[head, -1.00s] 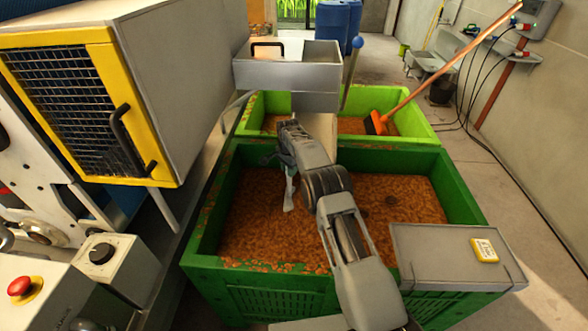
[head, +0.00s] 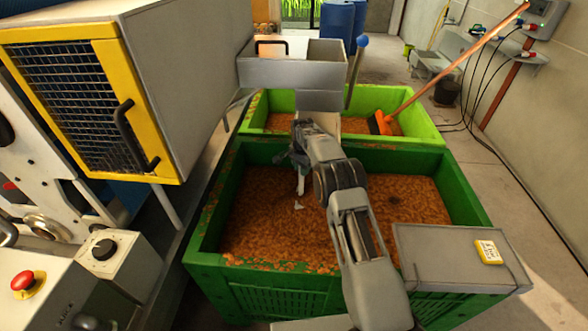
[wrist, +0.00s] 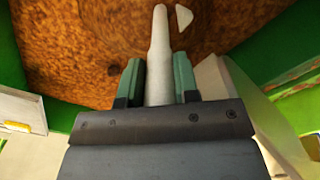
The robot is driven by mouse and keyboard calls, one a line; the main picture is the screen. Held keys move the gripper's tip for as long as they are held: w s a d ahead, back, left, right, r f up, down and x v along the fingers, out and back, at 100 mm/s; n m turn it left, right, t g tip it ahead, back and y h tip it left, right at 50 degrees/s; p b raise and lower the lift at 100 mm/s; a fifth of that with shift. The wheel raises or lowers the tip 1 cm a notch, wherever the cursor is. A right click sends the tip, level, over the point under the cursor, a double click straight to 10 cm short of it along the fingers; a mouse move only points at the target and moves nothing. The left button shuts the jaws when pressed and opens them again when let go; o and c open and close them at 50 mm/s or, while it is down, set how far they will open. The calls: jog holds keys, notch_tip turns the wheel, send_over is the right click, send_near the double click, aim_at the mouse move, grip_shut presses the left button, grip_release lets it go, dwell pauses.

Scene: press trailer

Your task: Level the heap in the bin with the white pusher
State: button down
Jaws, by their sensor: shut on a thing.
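My gripper (head: 300,160) hangs over the dark green bin (head: 467,200) and is shut on the white pusher (head: 301,184). In the wrist view the pusher's handle (wrist: 159,60) stands between the two green-grey fingertips (wrist: 158,80) and points down into the heap. A small white corner of the pusher shows apart from the handle; the brown mass hides the part between. The brown, crumbly heap (head: 255,215) fills much of the bin, and it also shows in the wrist view (wrist: 80,60). My arm covers the middle of it.
A light green bin (head: 425,127) with brown material and an orange-headed broom (head: 383,124) stands behind. A grey box (head: 450,256) with a yellow label sits at the bin's front right corner. The yellow-framed machine (head: 150,90) stands left. A metal tray (head: 292,72) overhangs the far bin.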

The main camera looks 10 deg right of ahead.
jog(key=s+d, duration=0.2)
jog(key=d, duration=0.7)
jog(key=s+d, duration=0.2)
jog(key=d, duration=0.8)
jog(key=shift+w+a, duration=1.25)
jog(key=shift+a, duration=4.7)
jog(key=shift+w+a, duration=1.25)
jog(key=shift+a, duration=4.7)
jog(key=s+d+b, duration=0.1)
jog(key=s+d, duration=0.2)
jog(key=d, duration=1)
jog(key=s+d, duration=0.2)
jog(key=d, duration=1.1)
notch_tip(320, 180, up, 9)
jog(key=p, duration=0.5)
jog(key=shift+s+d+f, duration=0.2)
